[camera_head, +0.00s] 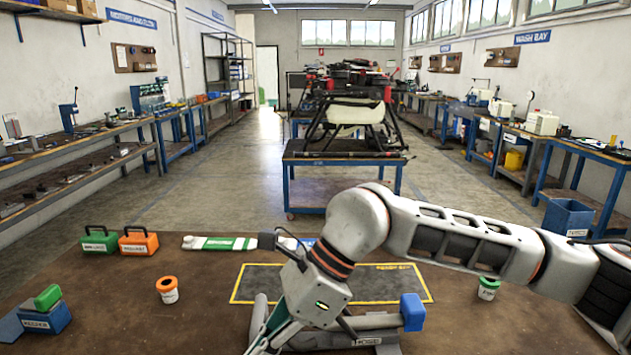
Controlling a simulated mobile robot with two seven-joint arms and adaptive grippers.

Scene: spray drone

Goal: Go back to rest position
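My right arm comes in from the right and crosses over the workbench (200,330). Its wrist hangs over a dark mat with a yellow border (375,284). My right gripper (262,338) points down and left at the bottom edge of the view. Its fingertips are not clearly seen, so I cannot tell whether it is open or shut. A grey fixture with a blue end block (412,312) lies partly behind the wrist. My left gripper is not in view.
On the bench stand a green case (100,241), an orange case (138,243), a green-and-white item (218,243), an orange-banded jar (167,290), a green-lidded jar (488,289) and a blue holder (45,318). Beyond, a drone (350,110) sits on a blue cart (340,160).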

